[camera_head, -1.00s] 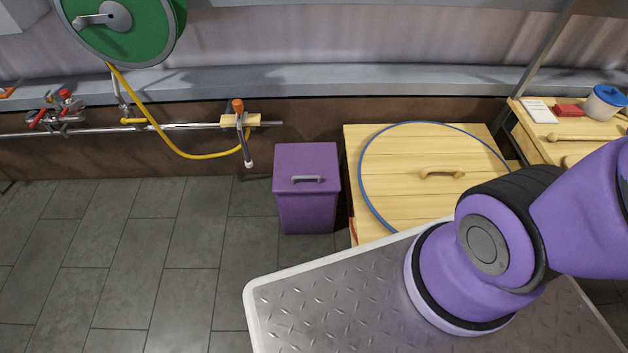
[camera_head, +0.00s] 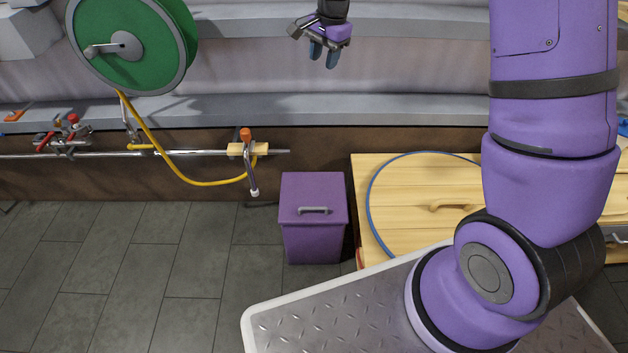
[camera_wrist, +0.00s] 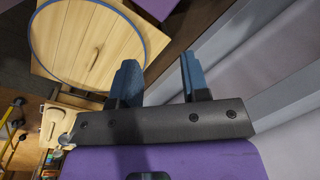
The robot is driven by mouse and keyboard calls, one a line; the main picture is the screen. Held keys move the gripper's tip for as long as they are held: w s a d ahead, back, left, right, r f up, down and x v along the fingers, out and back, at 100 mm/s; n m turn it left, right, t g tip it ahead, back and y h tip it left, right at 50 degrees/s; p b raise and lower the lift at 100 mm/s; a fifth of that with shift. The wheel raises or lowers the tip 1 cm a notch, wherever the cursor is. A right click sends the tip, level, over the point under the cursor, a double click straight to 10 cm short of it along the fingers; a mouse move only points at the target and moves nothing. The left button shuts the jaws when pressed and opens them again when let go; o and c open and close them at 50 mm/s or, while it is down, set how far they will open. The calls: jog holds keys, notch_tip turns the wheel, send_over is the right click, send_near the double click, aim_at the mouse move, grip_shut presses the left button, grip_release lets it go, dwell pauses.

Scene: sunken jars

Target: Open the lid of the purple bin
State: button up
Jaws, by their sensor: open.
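The purple bin (camera_head: 312,240) stands on the floor in the head view, left of the wooden box. Its flat purple lid (camera_head: 312,196) is closed and has a grey bar handle (camera_head: 313,210) on top. My gripper (camera_head: 323,60) is at the top of the head view, high above the bin and apart from it. Its blue fingers are open and empty. In the wrist view the gripper (camera_wrist: 160,80) shows two blue fingers spread apart. A purple surface (camera_wrist: 157,6) at the top edge of that view may be the bin; too little shows to be sure.
A wooden box (camera_head: 400,175) with a round blue-rimmed top stands right of the bin; its top also shows in the wrist view (camera_wrist: 85,45). A green hose reel (camera_head: 130,42), yellow hose (camera_head: 175,176) and wall pipe (camera_head: 200,153) are at left. The tiled floor left of the bin is clear.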

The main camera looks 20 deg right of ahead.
jog(key=w+f+m+g, duration=0.1)
jog(key=w+f+m, duration=0.3)
jog(key=f, duration=0.9)
jog(key=m+g, duration=0.2)
jog(key=m, duration=0.4)
send_over(314, 205)
jog(key=s, duration=0.2)
notch_tip(314, 205, down, 38)
jog(key=shift+h, duration=0.3)
jog(key=f, duration=0.3)
jog(key=s+a+f, duration=0.1)
jog(key=f, duration=0.3)
jog(key=s+f, duration=0.1)
jog(key=f, duration=0.2)
jog(key=shift+a+f, duration=0.15)
jog(key=shift+f, duration=0.15)
grip_shut()
